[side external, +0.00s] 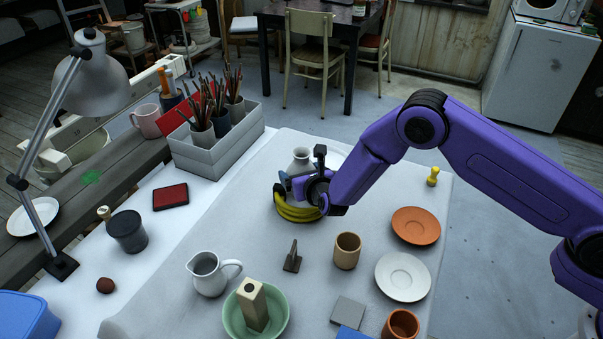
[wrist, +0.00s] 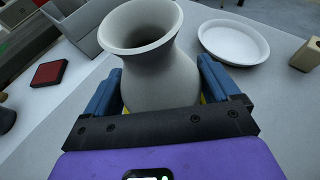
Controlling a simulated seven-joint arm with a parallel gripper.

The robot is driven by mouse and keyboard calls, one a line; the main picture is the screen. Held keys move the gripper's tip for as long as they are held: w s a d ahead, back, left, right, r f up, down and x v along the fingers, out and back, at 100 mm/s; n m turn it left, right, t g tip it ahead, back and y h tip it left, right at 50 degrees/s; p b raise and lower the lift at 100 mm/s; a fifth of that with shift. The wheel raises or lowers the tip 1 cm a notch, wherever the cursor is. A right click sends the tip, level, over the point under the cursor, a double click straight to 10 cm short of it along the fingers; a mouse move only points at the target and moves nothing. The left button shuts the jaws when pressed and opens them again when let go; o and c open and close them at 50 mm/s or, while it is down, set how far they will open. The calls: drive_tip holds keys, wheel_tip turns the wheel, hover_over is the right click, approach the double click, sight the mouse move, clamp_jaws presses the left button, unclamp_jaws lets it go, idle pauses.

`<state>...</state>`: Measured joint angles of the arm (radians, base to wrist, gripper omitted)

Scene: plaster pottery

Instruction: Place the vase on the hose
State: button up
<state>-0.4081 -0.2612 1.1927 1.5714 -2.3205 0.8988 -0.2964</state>
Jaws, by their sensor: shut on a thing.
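The vase (wrist: 160,78) is pale grey with a flared mouth and stands upright between my gripper's blue fingers in the wrist view. In the side view the vase (side external: 301,160) shows above the yellow coiled hose (side external: 297,213), partly hidden by my gripper (side external: 299,184). My gripper is shut on the vase. The hose lies on the table below my gripper, and only a sliver of yellow shows beside the vase in the wrist view. The vase's base is hidden, so I cannot tell whether it touches the hose.
A white dish (wrist: 234,41) lies behind the vase. A grey box (side external: 216,146) with brush pots stands to the left. A beige cup (side external: 347,250), a white pitcher (side external: 208,275), a terracotta saucer (side external: 416,226) and a white saucer (side external: 403,278) stand nearer the front.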

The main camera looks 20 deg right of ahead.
drive_tip(key=o, duration=1)
drive_tip(key=shift+f, duration=0.1)
drive_tip(key=shift+s+r, duration=0.2)
drive_tip(key=v, duration=1.1)
drive_tip(key=shift+s+r, duration=0.2)
drive_tip(key=shift+s, duration=0.1)
